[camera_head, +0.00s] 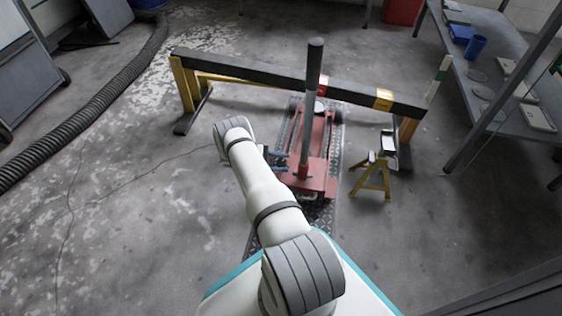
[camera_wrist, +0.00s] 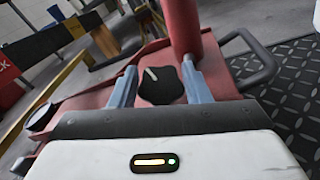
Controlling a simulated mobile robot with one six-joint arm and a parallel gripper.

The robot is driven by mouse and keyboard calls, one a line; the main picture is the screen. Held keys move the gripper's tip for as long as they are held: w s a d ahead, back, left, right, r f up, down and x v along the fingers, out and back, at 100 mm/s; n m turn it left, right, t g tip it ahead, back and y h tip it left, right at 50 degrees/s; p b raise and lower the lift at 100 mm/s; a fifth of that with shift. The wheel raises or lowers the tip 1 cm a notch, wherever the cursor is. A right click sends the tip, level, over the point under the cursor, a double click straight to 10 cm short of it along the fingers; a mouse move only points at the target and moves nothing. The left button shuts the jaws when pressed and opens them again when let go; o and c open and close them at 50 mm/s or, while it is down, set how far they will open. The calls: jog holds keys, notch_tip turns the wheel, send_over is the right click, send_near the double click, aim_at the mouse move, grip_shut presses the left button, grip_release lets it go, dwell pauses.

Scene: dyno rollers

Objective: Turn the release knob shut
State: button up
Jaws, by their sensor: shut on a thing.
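The release knob (camera_wrist: 160,87) is a black lobed knob with a white pointer line, on the red floor jack. In the wrist view my gripper (camera_wrist: 158,75) has its two blue-grey fingers on either side of the knob, shut on it. The pointer line leans up and to the left. In the head view the red jack (camera_head: 318,150) stands on the floor with its handle post (camera_head: 313,95) upright. My gripper (camera_head: 277,160) is at the jack's left side there, and my arm hides the knob.
A black and yellow beam (camera_head: 250,72) spans behind the jack. A yellow jack stand (camera_head: 373,175) is to the right.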

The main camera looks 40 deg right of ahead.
jog(key=shift+d, duration=0.1)
jog(key=o, duration=1)
jog(key=v, duration=0.8)
jog(key=shift+s+r+p, duration=0.1)
jog(key=shift+r+p, duration=0.15)
jog(key=shift+p, duration=0.05)
